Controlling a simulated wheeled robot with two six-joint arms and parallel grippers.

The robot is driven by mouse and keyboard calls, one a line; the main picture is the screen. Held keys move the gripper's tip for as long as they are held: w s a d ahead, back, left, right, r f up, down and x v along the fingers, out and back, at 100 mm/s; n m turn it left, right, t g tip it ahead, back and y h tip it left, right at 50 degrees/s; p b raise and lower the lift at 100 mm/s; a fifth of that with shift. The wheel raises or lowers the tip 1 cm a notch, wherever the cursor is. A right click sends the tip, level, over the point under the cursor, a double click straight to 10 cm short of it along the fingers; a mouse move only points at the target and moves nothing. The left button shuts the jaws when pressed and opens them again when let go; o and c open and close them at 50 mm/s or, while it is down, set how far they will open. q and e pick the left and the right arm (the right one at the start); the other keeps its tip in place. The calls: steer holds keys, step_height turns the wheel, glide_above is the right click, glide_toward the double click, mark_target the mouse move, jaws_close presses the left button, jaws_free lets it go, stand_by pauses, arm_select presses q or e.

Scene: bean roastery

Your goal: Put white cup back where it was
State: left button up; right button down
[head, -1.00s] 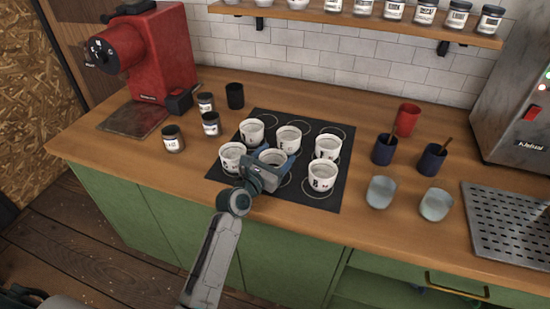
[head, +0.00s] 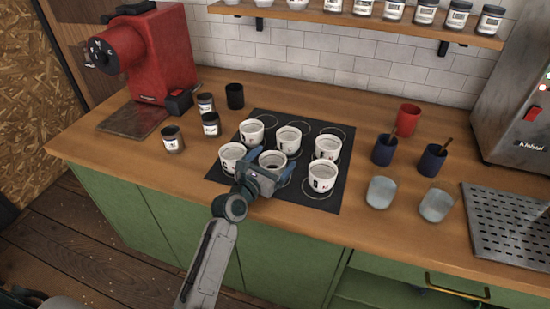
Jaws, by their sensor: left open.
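Several white cups with dark lettering stand upright on a black mat (head: 327,203) printed with pale rings. One white cup (head: 272,161) stands at the front middle, right by my left gripper (head: 268,174). My left gripper is open, at the near side of this cup, and partly hides its lower part. Other white cups stand at the back left (head: 252,131), back middle (head: 288,139), left (head: 232,156), right (head: 327,148) and front right (head: 322,177). Some rings at the mat's back edge are empty. My right gripper is not in view.
Small jars (head: 173,139) and a black cup (head: 235,96) stand left of the mat, near a red grinder (head: 160,55). Dark blue cups (head: 385,150), a red cup (head: 408,119) and grey glasses (head: 381,192) stand to the right. A drip grate (head: 510,225) is at far right.

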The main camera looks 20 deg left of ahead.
arm_select(q)
steer(key=v, duration=0.9)
steer(key=shift+s+a, duration=0.1)
steer(key=shift+s, duration=0.3)
steer(key=shift+s+a, duration=0.1)
steer(key=shift+s, duration=0.3)
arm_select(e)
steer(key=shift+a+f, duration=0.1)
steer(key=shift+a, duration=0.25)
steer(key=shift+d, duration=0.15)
